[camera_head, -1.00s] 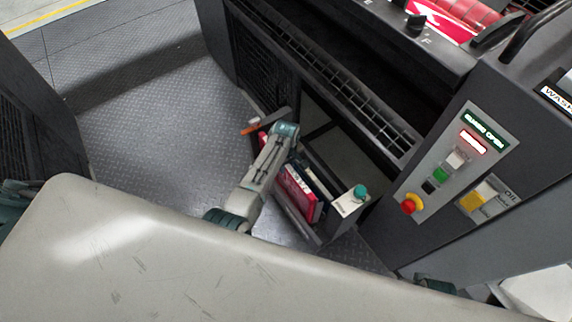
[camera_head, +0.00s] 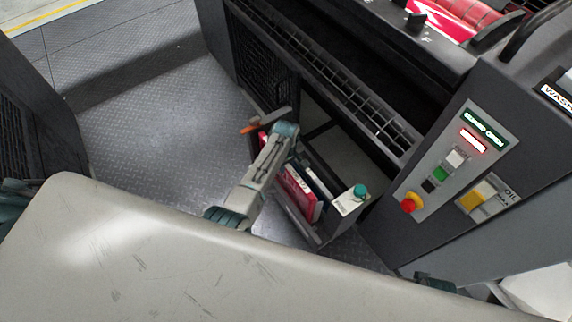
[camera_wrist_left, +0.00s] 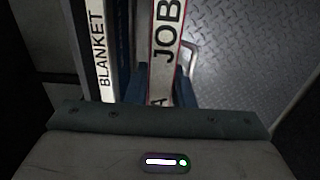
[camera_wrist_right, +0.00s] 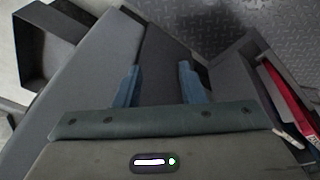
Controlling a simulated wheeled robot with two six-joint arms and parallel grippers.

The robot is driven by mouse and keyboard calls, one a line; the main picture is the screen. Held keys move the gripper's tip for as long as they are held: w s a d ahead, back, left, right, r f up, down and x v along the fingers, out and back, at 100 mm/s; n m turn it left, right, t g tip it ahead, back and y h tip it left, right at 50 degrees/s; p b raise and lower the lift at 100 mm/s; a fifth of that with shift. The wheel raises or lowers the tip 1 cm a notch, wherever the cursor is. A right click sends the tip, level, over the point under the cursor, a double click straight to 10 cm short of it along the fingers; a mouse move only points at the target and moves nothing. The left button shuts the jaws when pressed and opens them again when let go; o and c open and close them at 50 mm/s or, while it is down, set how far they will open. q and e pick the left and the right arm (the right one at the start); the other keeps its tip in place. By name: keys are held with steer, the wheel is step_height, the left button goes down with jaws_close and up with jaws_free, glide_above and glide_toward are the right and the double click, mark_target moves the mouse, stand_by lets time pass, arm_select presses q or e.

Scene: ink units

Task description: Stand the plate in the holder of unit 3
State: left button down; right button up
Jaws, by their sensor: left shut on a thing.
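A red plate (camera_head: 297,189) with a white label strip stands on edge in a dark open rack (camera_head: 318,240) low beside the machine. My left gripper (camera_head: 284,132) reaches down over it. In the left wrist view its blue fingers (camera_wrist_left: 166,84) are shut on the plate's edge, labelled "JOB A" (camera_wrist_left: 165,35). Beside it stands a plate labelled "BLANKET" (camera_wrist_left: 97,45), dark blue in the head view (camera_head: 318,188). My right gripper (camera_wrist_right: 159,84) is open and seems empty, over dark grey panels. No unit number or plate holder on the machine can be made out.
A grating (camera_head: 335,85) runs along the machine. A teal-capped item (camera_head: 359,192) is at the rack's near end. Bare metal floor (camera_head: 160,150) lies to the left.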

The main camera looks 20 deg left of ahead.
arm_select(q)
steer(key=c, duration=1.2)
jaws_free()
steer(key=shift+f, duration=0.1)
steer(key=shift+o, duration=0.2)
steer(key=shift+r, duration=0.35)
step_height(320, 180, up, 9)
steer(key=shift+f+p, duration=0.1)
steer(key=shift+p, duration=0.85)
steer(key=shift+r, duration=0.7)
arm_select(e)
step_height(320, 180, down, 6)
steer(key=s, duration=0.1)
steer(key=shift+s+d+f+g, duration=0.15)
steer(key=shift+s+d+g, duration=0.1)
steer(key=shift+s+g, duration=0.1)
arm_select(q)
steer(key=shift+r, duration=0.1)
